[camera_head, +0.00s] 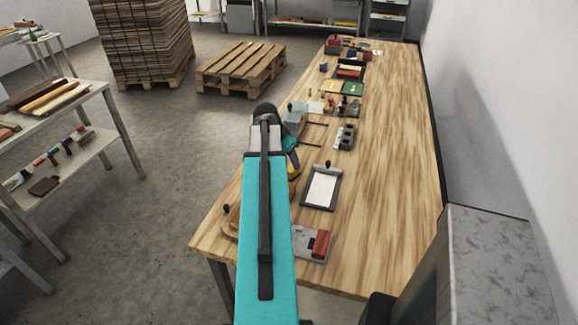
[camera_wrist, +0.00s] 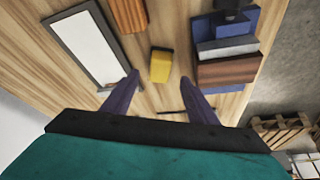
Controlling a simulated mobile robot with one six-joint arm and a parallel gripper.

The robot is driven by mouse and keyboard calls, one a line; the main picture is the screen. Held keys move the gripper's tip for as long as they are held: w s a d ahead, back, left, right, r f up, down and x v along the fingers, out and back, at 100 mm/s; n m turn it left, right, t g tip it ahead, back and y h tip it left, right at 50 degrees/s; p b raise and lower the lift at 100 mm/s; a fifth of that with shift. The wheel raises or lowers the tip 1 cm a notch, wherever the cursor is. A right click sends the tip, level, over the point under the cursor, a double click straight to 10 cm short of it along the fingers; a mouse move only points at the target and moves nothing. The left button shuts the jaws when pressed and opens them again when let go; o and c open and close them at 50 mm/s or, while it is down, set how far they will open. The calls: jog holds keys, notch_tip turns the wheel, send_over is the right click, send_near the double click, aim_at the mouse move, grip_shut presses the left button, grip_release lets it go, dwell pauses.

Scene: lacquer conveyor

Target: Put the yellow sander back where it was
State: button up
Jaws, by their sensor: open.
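The yellow sander (camera_wrist: 161,65) appears in the wrist view as a small yellow block with a dark edge, resting on the wooden bench. My gripper (camera_wrist: 160,80) is open, its two purple fingers spread to the left and right of the block's near side. The fingers look empty, and I cannot tell how high they are above the bench. In the head view my arm hides most of this spot; a bit of yellow (camera_head: 293,168) shows beside it.
A dark-framed white panel (camera_wrist: 85,45) lies left of the sander. A blue, grey and brown block group (camera_wrist: 228,68) stands right, an orange-brown block (camera_wrist: 130,14) beyond. The wooden bench (camera_head: 385,150) is clear along its right side, near the wall. A pallet (camera_head: 240,70) is on the floor.

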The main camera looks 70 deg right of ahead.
jog(key=shift+b+v, duration=0.5)
jog(key=shift+v, duration=2.3)
